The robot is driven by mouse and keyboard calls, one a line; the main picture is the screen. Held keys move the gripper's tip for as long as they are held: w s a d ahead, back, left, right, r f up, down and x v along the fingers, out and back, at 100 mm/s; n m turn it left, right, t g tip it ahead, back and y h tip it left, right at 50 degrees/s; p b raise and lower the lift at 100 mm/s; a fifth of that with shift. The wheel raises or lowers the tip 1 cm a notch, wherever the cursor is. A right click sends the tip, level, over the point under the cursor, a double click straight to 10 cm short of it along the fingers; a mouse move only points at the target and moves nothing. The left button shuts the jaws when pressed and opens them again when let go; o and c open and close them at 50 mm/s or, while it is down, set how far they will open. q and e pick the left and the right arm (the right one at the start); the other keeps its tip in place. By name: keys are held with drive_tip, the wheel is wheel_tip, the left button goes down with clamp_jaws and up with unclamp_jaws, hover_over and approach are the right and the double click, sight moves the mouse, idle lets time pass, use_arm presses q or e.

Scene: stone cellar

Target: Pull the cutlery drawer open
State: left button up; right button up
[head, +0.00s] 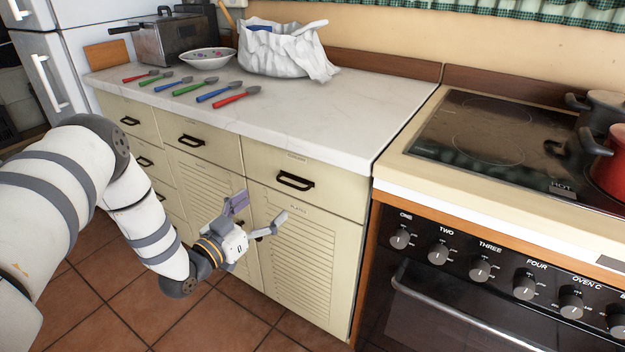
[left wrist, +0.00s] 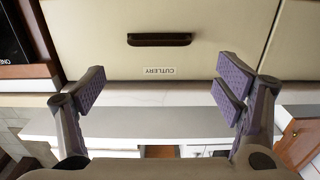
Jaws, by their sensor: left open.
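The cutlery drawer (head: 337,196) is the right-hand drawer under the counter, beside the cooker, and its front looks closed. It has a dark bar handle (head: 295,181). In the left wrist view the drawer front (left wrist: 95,45) appears upside down, with the handle (left wrist: 159,39) and a label reading CUTLERY (left wrist: 160,71). My left gripper (head: 261,209) is open and empty, in front of the cabinet, lower and left of the handle in the head view. Its two spread fingers (left wrist: 165,85) do not touch the handle. My right gripper is in neither view.
Other drawers (head: 191,141) and slatted cupboard doors (head: 308,250) lie to the left and below. The counter (head: 300,120) overhangs the drawers and holds several spoons (head: 195,88), a bowl (head: 208,58) and a white bag (head: 282,52). The cooker (head: 470,250) stands right.

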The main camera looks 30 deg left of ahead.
sight(290, 185)
use_arm(q)
drive_tip(key=w, duration=0.3)
drive_tip(key=w+b, duration=0.1)
drive_tip(key=w, duration=0.3)
drive_tip(key=w+d, duration=0.1)
drive_tip(key=w, duration=0.2)
drive_tip(key=shift+w+f, duration=0.1)
drive_tip(key=shift+w, duration=0.3)
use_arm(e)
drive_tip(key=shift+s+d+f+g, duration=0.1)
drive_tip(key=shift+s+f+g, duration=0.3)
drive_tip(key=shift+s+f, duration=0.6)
use_arm(q)
drive_tip(key=shift+c, duration=0.6)
